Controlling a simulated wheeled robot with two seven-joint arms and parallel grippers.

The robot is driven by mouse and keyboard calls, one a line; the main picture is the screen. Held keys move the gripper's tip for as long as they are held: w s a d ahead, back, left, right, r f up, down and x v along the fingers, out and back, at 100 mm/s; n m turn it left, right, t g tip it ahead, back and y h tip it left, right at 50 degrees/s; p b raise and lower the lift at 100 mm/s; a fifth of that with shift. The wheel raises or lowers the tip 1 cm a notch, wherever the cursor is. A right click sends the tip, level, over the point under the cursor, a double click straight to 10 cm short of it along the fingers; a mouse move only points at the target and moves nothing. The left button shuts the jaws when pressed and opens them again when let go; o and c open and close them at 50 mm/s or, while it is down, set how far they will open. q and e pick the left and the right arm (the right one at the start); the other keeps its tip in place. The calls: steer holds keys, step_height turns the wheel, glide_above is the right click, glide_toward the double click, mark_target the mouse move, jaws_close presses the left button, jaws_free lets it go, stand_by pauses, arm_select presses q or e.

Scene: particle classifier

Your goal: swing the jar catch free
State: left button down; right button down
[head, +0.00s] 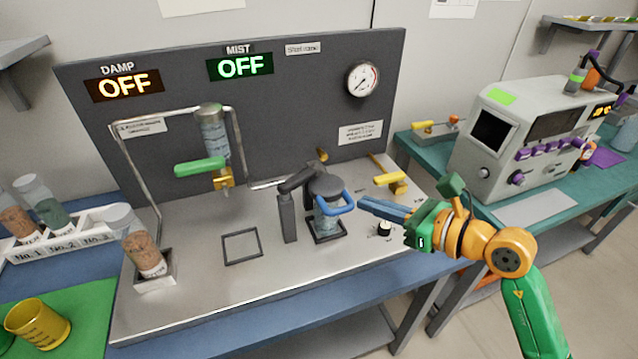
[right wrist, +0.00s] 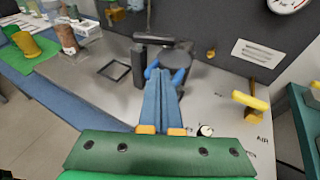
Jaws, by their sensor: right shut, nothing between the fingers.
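The jar (head: 326,219) stands in a dark square holder on the steel bench top, with a dark round lid (head: 325,186) above it. A blue looped catch (head: 336,206) sits at the jar's front right. A dark clamp post and arm (head: 288,215) stand just left of the jar. My right gripper (head: 362,203) is shut and empty, its blue fingers pointing left at the catch, close to its right side. In the right wrist view the fingertips (right wrist: 163,72) overlap the catch, so I cannot tell whether they touch. The lid (right wrist: 175,59) shows just beyond them. My left gripper is not in view.
A green-handled valve (head: 200,167) hangs behind. A capped tube (head: 140,245) stands at the left front.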

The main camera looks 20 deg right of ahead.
steer(key=shift+s+d+f, duration=0.1)
steer(key=shift+f, duration=0.05)
steer(key=p, duration=0.4)
glide_toward(308, 181)
steer(key=x, duration=0.5)
steer(key=shift+w+a, duration=0.25)
steer(key=shift+w+a+f, duration=0.1)
steer(key=shift+w+a, duration=0.1)
steer(key=shift+w, duration=0.15)
